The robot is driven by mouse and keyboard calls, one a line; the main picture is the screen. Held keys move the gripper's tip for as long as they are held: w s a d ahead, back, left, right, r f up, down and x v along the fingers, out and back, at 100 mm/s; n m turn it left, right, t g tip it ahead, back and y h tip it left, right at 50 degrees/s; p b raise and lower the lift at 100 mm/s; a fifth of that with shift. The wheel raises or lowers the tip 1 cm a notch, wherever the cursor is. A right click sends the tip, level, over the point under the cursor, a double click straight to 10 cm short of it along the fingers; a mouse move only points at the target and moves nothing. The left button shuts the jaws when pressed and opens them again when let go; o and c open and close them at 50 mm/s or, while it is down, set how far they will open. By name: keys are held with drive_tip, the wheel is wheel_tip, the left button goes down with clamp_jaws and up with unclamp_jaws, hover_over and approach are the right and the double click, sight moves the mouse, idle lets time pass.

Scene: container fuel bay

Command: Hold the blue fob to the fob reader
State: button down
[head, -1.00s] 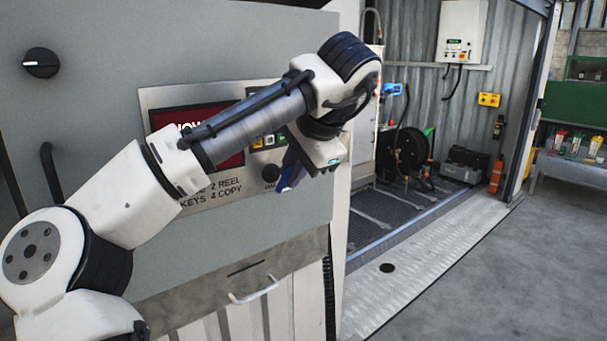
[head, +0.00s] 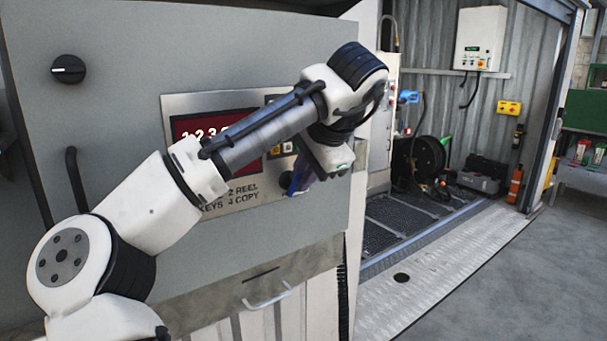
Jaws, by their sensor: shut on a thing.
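The control panel (head: 230,199) on the grey cabinet has a red display (head: 185,125), a few small keys and a dark round spot (head: 286,181), which looks like the fob reader. My gripper (head: 299,182) points down and toward the panel, right in front of that spot. A blue-violet piece (head: 300,174) shows at its jaws, likely the blue fob; it is small and partly hidden by the gripper. It overlaps the edge of the dark spot in the picture. I cannot tell whether they touch. My arm covers much of the display, which shows digits starting 1 2 3.
A black rotary knob (head: 68,69) is on the cabinet at upper left. A pale handle (head: 268,297) sticks out below the panel. At right are a hose reel (head: 425,160), a yellow box (head: 509,108), a red extinguisher (head: 514,186) and clear grey floor.

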drive_tip(key=shift+s, duration=0.1)
drive_tip(key=s+d, duration=0.5)
drive_tip(key=s, duration=0.2)
drive_tip(key=shift+d, duration=0.15)
idle(0.5)
drive_tip(key=shift+s, duration=0.1)
